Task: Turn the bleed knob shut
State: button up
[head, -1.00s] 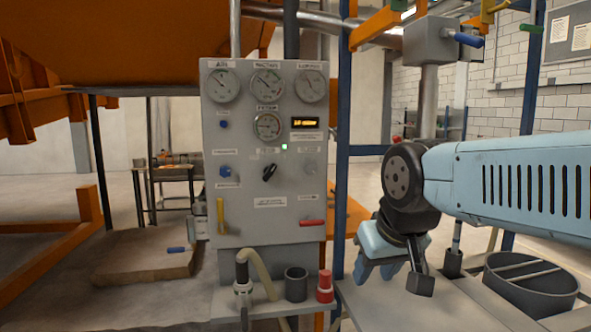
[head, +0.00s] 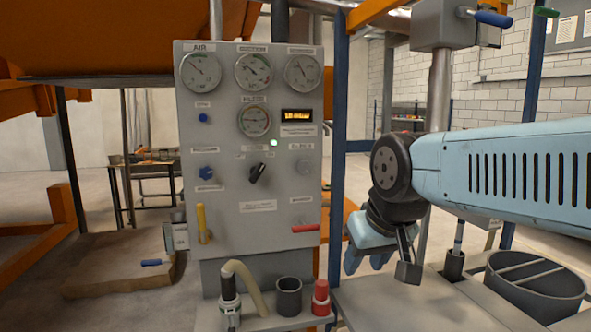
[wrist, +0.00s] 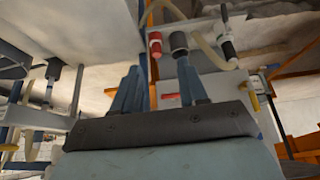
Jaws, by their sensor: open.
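A grey control panel (head: 250,222) stands left of centre in the head view. Its knobs are a blue lobed knob (head: 207,172) at left, a black pointer knob (head: 258,173) tilted in the middle, and a pale grey knob (head: 305,168) at right. The labels are too blurred to tell which is the bleed knob. My gripper (head: 368,262) points down, right of the panel and below the knobs, apart from them. In the wrist view my gripper's (wrist: 158,66) two blue fingers stand apart, with nothing held between them.
A yellow lever (head: 202,222) and a red lever (head: 305,228) stick out low on the panel. A hose nozzle (head: 229,298), a dark cup (head: 289,297) and a red bottle (head: 320,298) stand on the ledge below. A blue post (head: 339,190) rises beside the panel.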

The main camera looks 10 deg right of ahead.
aim_at(305, 168)
jog(key=shift+o, duration=0.2)
jog(key=shift+o, duration=2.3)
jog(key=shift+w+a+r+m+t+y, duration=0.15)
jog(key=shift+w+r+m+t+y, duration=0.2)
jog(key=shift+w, duration=0.2)
jog(key=w+a+r+m+t+y, duration=0.1)
jog(key=w+r+m+t+y, duration=0.4)
jog(key=w+r+m+t, duration=0.45)
jog(key=shift+w+d+f+m+t+h, duration=0.5)
jog(key=shift+w+m, duration=2.05)
jog(key=shift+w, duration=2.05)
jog(key=shift+w+d+f+m+t+h, duration=0.15)
jog(key=shift+w+f+m+h, duration=0.45)
jog(key=shift+w+m, duration=3)
jog(key=shift+w+d+f+m+t+h, duration=0.45)
jog(key=shift+w+m, duration=1.1)
jog(key=shift+w, duration=4)
jog(key=shift+a, duration=0.2)
jog(key=shift+c, duration=0.2)
